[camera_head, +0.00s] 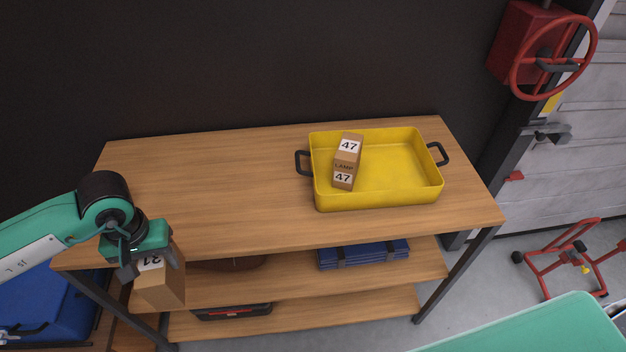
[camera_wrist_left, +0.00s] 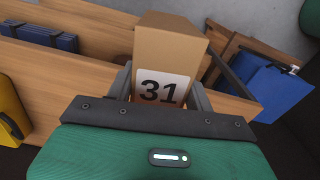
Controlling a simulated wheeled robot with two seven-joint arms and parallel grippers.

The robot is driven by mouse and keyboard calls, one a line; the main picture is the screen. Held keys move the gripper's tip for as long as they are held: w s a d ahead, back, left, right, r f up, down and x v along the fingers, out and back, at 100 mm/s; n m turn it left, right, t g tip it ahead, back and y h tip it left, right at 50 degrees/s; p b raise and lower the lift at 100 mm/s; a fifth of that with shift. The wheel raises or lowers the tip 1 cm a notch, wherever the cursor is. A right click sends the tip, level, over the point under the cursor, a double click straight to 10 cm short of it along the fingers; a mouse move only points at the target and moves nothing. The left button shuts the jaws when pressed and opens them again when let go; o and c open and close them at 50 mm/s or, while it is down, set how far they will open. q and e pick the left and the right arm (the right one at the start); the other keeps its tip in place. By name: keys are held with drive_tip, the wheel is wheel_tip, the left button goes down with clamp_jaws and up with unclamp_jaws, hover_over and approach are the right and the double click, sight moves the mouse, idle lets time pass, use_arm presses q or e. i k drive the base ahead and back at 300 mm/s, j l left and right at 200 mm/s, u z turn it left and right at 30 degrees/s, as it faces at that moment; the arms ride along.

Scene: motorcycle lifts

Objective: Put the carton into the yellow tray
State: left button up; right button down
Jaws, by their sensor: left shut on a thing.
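A brown carton (camera_head: 163,286) with a white label reading 31 is held in my left gripper (camera_head: 150,262), at the front left corner of the table. In the left wrist view the carton (camera_wrist_left: 172,50) sits between the two fingers of the left gripper (camera_wrist_left: 160,88), which are shut on it. The yellow tray (camera_head: 405,195) stands on the right part of the tabletop, well to the right of my left gripper. Another carton (camera_head: 346,160), labelled 47, is inside the tray at its left side. My right gripper is not in view.
The wooden table (camera_head: 210,185) has a clear top left of the tray. The tray has black handles at both ends. Lower shelves hold blue folded items (camera_head: 363,254) and a dark case (camera_head: 232,311). A blue container (camera_head: 50,305) stands at the lower left. A dark wall is behind.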

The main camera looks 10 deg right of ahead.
sight(393, 172)
drive_tip(key=k+j+z, duration=0.1)
drive_tip(key=z, duration=1.15)
